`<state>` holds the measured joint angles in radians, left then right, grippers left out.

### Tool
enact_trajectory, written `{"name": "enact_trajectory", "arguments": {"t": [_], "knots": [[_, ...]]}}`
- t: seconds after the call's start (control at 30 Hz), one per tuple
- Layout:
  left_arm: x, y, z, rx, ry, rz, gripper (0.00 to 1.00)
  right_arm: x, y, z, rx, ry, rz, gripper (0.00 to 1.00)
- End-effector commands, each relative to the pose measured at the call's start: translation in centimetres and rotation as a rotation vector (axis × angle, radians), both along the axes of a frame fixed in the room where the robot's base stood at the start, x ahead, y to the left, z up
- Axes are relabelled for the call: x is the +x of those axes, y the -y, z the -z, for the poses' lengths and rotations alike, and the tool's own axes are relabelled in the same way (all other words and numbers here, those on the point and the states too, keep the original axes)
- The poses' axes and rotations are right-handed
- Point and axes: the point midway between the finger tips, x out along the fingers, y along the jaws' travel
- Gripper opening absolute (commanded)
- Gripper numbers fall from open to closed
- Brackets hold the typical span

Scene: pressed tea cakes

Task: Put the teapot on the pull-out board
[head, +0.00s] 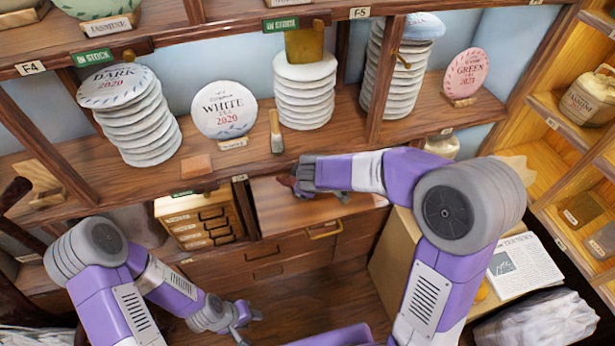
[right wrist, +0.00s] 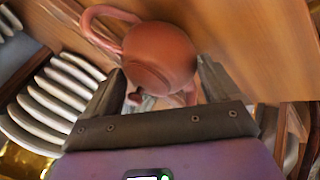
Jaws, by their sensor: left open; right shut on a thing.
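The teapot (right wrist: 160,55) is reddish-brown clay. In the right wrist view it sits between the fingers of my right gripper (right wrist: 160,85), which is shut on it; its looped handle points to the upper left. In the head view my right gripper (head: 300,184) is over the back of the pull-out board (head: 290,215), and only a little of the teapot shows beside it. I cannot tell whether the teapot touches the board. My left gripper (head: 245,318) is open and empty, low in front of the drawers.
A shelf edge with stacks of pale tea cakes (head: 305,90) stands just behind and above the board. A small drawer box (head: 200,220) is left of the board, and a cardboard box (head: 398,255) is to its right. The board's front is clear.

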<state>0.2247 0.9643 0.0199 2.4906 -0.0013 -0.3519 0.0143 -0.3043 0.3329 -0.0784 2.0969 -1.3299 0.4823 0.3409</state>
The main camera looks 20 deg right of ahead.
Motion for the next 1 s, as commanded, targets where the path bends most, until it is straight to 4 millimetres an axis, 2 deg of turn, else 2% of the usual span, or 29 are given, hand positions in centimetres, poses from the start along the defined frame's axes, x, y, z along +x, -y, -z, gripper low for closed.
{"name": "enact_trajectory", "arguments": {"t": [0.03, 0.07, 0.1, 0.47, 0.8, 1.0], "knots": [[0.0, 0.0, 0.3, 0.000, 0.000, 0.000, 0.43, 0.0, 0.0, 0.2, 0.000, 0.001, 0.000, 0.52], [0.0, 0.0, 0.2, 0.000, 0.000, 0.000, 0.43, 0.0, 0.0, 0.2, 0.000, 0.000, 0.000, 0.94], [0.0, 0.0, 0.2, 0.000, 0.000, 0.000, 0.43, 0.0, 0.0, 0.1, 0.000, 0.000, 0.000, 1.00], [0.0, 0.0, -0.5, 0.000, 0.000, 0.000, 0.43, -0.1, 0.0, -0.5, 0.001, 0.000, 0.001, 1.00], [0.0, 0.0, -2.1, 0.000, 0.000, 0.000, 0.43, -4.3, -0.5, -6.4, 0.002, 0.004, 0.001, 1.00], [0.0, 0.0, -2.8, 0.000, 0.000, 0.000, 0.43, -6.3, -0.8, -8.9, 0.001, 0.003, 0.000, 1.00]]}}
